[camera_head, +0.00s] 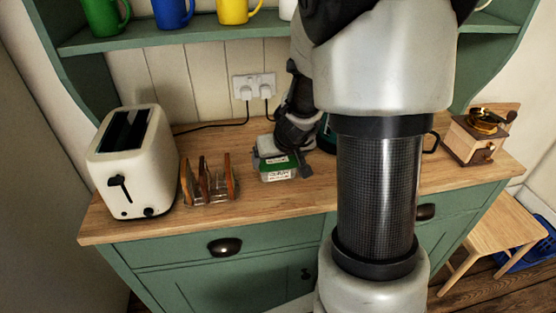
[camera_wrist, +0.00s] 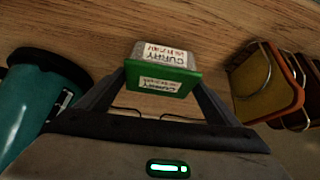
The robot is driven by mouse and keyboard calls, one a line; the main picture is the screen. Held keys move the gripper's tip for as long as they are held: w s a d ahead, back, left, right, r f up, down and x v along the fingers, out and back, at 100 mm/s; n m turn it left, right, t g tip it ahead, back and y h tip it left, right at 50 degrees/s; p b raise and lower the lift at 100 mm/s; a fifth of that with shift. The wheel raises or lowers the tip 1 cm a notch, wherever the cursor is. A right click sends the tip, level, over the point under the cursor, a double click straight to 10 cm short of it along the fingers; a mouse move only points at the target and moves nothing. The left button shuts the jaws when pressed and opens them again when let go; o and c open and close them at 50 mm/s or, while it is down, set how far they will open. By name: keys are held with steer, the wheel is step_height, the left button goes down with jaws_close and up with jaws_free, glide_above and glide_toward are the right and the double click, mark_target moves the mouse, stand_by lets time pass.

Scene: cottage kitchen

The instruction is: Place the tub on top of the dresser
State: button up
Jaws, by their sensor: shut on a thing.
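The tub (camera_head: 278,169) is a small box with a green band and a white label, seen at the wooden top of the green dresser (camera_head: 330,186). In the wrist view the tub (camera_wrist: 164,58) shows a label reading "CURRY" and a green face, with a finger on each side. My gripper (camera_head: 283,153) reaches down from above and is shut on the tub; it also shows in the wrist view (camera_wrist: 162,80). I cannot tell whether the tub rests on the wood or hangs just above it. My arm hides part of the dresser top.
A toast rack (camera_head: 209,183) and a cream toaster (camera_head: 132,162) stand left of the tub. A teal object (camera_wrist: 33,100) is close on its other side. A coffee grinder (camera_head: 478,138) stands at the right end. Wall sockets (camera_head: 254,87) and a mug shelf (camera_head: 160,37) are behind. Bare wood lies in front.

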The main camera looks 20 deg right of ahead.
steer(key=o, duration=1.1)
steer(key=shift+f, duration=0.1)
